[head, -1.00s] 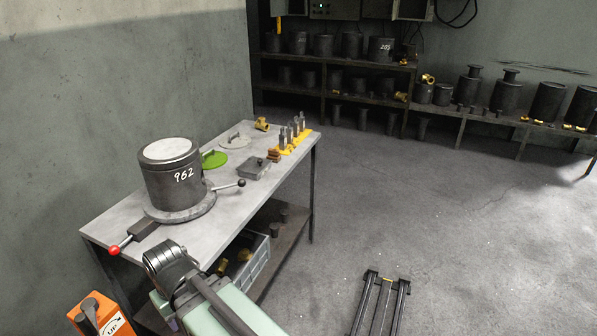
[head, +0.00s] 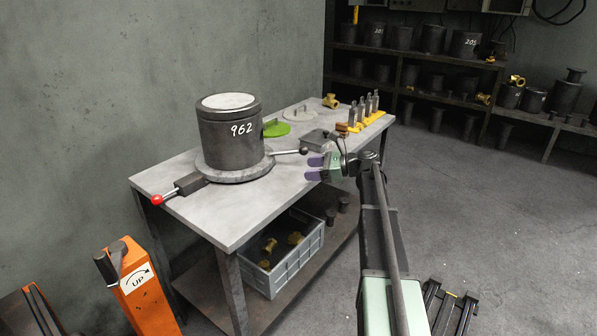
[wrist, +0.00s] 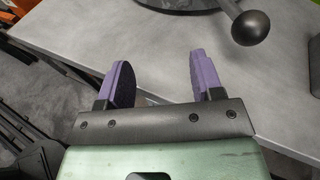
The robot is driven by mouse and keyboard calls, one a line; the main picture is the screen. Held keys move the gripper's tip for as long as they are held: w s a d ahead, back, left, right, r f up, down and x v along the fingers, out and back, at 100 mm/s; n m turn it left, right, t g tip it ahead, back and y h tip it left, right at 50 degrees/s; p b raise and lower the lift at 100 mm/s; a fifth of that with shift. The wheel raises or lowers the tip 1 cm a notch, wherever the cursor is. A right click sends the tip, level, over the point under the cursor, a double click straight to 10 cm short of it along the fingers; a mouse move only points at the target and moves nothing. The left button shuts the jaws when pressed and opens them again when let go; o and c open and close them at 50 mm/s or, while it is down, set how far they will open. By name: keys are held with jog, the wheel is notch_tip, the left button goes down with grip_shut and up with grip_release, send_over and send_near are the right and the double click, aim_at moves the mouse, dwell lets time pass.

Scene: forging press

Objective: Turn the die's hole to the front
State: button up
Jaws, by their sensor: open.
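A lever with a dark ball knob (head: 303,151) sticks out to the right of the turntable. A red-knobbed lever (head: 159,199) points to the front left. My gripper (head: 313,168) is open and empty, its purple fingers close to the dark ball knob. In the wrist view, the dark knob (wrist: 251,28) lies beyond and right of the fingers.
A grey box (head: 321,140) lies behind my gripper. A green lid (head: 276,128), a pale lid (head: 299,113), brass fittings and upright tools stand farther back. A crate (head: 284,262) sits on the lower shelf. An orange post (head: 138,284) stands front left.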

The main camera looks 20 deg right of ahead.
aim_at(299, 151)
jog(key=w+d+m+t+y+b, duration=0.15)
jog(key=w+d+m, duration=0.25)
jog(key=d, duration=0.4)
jog(key=shift+t, duration=0.55)
jog(key=x, duration=0.7)
jog(key=r+x, duration=0.1)
jog(key=x, duration=0.2)
jog(key=shift+w+a+p, duration=0.15)
jog(key=shift+w+p, duration=0.2)
grip_shut()
jog(key=shift+s, duration=0.15)
